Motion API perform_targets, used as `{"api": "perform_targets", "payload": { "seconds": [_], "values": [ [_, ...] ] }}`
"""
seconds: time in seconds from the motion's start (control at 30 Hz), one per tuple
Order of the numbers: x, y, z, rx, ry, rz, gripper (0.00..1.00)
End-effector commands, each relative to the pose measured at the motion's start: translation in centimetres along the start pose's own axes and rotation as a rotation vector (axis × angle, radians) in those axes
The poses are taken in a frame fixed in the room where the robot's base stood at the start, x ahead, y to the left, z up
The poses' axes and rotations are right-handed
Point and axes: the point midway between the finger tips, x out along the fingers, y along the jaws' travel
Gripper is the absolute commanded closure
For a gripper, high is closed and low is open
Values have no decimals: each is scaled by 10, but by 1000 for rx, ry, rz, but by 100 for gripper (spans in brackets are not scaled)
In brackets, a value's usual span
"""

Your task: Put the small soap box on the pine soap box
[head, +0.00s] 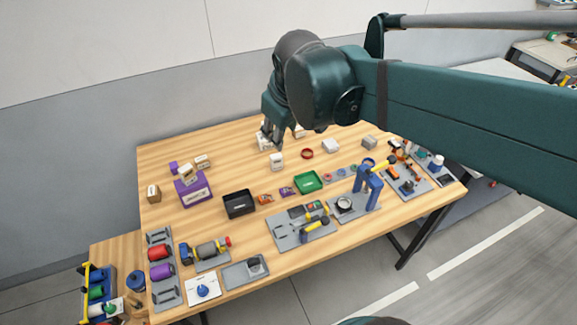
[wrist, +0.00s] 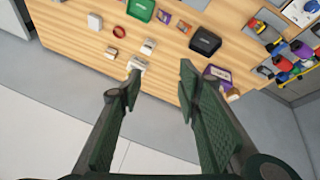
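I cannot read the labels, so which box is the small soap box and which the pine soap box is unclear. Small pale boxes stand near the table's middle back: one white box (head: 277,160) stands clear in front of my gripper, and another (head: 264,141) is partly behind the fingers. Both show in the wrist view, the front one (wrist: 149,46) and the back one (wrist: 137,64). My gripper (wrist: 158,80) is open and empty, above the table's back edge.
A purple box (head: 194,193), black bin (head: 239,204) and green bin (head: 308,182) stand across the middle. A red ring (head: 307,154) and white box (head: 331,146) lie to the right. Tool boards (head: 300,230) fill the front. Bare wood (head: 230,150) shows at back left.

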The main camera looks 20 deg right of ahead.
Motion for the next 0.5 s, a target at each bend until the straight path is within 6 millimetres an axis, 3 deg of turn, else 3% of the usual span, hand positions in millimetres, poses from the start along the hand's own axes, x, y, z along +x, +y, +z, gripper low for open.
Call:
{"api": "perform_targets", "payload": {
  "seconds": [0.5],
  "values": [
    [-14, -46, 77, 277, 110, -24, 66]
  ]
}}
